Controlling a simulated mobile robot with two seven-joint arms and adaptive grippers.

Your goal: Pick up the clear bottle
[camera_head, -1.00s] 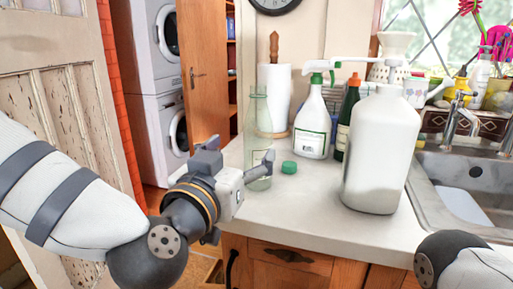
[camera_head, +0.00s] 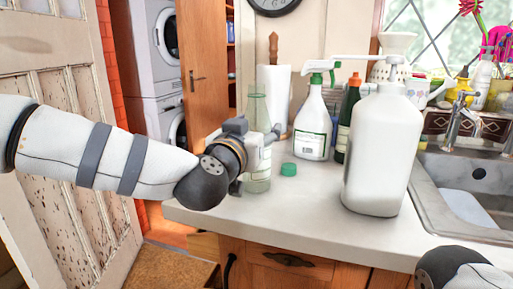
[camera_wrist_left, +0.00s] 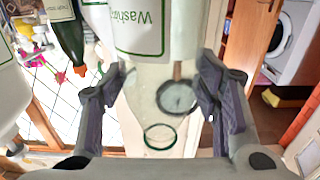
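The clear bottle (camera_head: 257,108) stands upright on the counter near its left end, a see-through greenish bottle. My left gripper (camera_head: 258,155) is at the bottle's middle height and hides part of it. In the left wrist view the bottle (camera_wrist_left: 160,112) lies between the two spread fingers of my left gripper (camera_wrist_left: 160,90), its round green-edged rim towards the camera. The fingers look open, one on each side; I cannot tell whether either touches the glass. My right gripper is out of view.
A green cap (camera_head: 289,169) lies just right of the bottle. Behind are a white spray bottle (camera_head: 312,125), a paper roll (camera_head: 273,85) and a dark green bottle (camera_head: 346,118). A large white pump bottle (camera_head: 382,155) stands near the sink (camera_head: 425,190). The front counter is clear.

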